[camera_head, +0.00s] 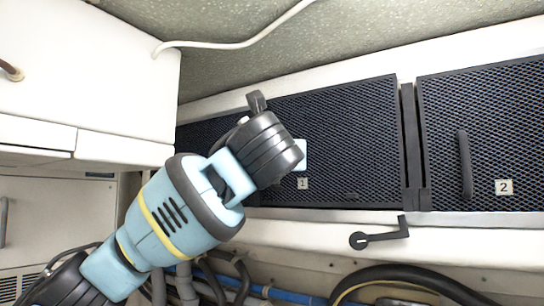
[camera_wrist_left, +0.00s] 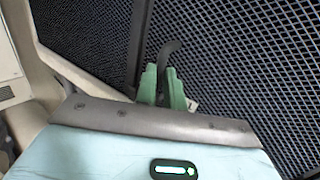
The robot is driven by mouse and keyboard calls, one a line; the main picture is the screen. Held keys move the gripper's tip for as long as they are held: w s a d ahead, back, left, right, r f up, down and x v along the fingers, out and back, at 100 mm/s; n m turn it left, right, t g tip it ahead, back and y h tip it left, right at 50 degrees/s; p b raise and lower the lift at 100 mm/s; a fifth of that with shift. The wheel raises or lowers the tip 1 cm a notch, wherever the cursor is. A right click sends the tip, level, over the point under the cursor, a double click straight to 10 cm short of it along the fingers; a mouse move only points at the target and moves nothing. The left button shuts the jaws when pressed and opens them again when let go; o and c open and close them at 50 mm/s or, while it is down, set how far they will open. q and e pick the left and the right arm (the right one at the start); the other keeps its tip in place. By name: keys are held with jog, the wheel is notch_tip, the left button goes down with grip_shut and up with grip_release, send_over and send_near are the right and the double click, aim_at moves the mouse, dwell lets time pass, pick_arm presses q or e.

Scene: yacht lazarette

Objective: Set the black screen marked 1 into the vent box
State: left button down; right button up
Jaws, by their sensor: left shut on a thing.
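The black mesh screen marked 1 (camera_head: 350,140) is upright at the middle of the head view, at the white vent box (camera_head: 480,222). Its number label (camera_head: 302,183) shows beside my wrist. My left gripper (camera_wrist_left: 163,84) has green fingers shut on the screen's dark curved handle (camera_wrist_left: 171,50), seen in the wrist view. In the head view my wrist hides the fingers, the handle and the screen's left part. The screen's right edge is close to a dark upright post (camera_head: 409,140). I cannot tell whether the screen is fully seated. My right gripper is out of view.
A second mesh screen marked 2 (camera_head: 500,115) with a handle is on the right. A black lever latch (camera_head: 380,236) is below the screens. More mesh (camera_wrist_left: 80,35) shows left of a dark bar. White cabinets (camera_head: 90,70) are at left; hoses (camera_head: 400,275) run below.

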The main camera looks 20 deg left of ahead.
pick_arm(q)
jog(key=shift+f, duration=0.65)
jog(key=c, duration=1.4)
grip_release()
jog(key=shift+f, duration=0.1)
jog(key=v, duration=0.8)
jog(key=shift+w, duration=0.1)
